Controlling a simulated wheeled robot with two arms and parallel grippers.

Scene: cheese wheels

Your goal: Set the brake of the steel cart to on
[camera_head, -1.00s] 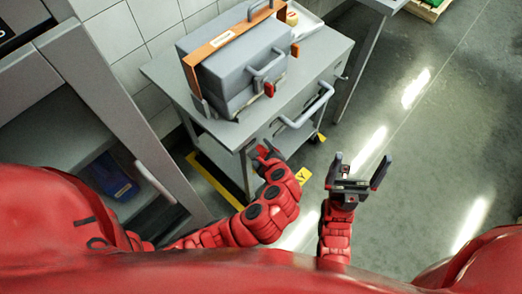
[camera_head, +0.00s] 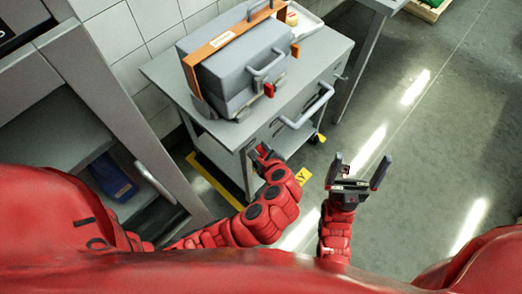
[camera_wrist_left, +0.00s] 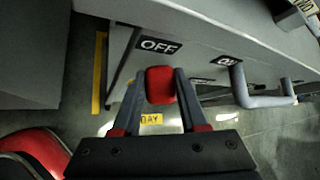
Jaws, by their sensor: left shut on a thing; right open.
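The steel cart (camera_head: 165,76) stands against the tiled wall, with a grey case on top. In the left wrist view, a red brake knob (camera_wrist_left: 160,84) is between the fingertips of my left gripper (camera_wrist_left: 161,88), which is shut on it. The knob is just below the OFF label (camera_wrist_left: 159,46) on the cart's side. A second label (camera_wrist_left: 228,60), apparently ON, is to the right, partly hidden by the cart's handle. My right gripper (camera_head: 357,172) is open and empty over the floor.
The grey case (camera_head: 230,75) with an orange strap (camera_head: 222,40) sits on the cart. The cart's handle (camera_head: 306,107) sticks out right of my left gripper. An open cabinet (camera_head: 50,125) with a blue bin (camera_head: 113,177) stands at left.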

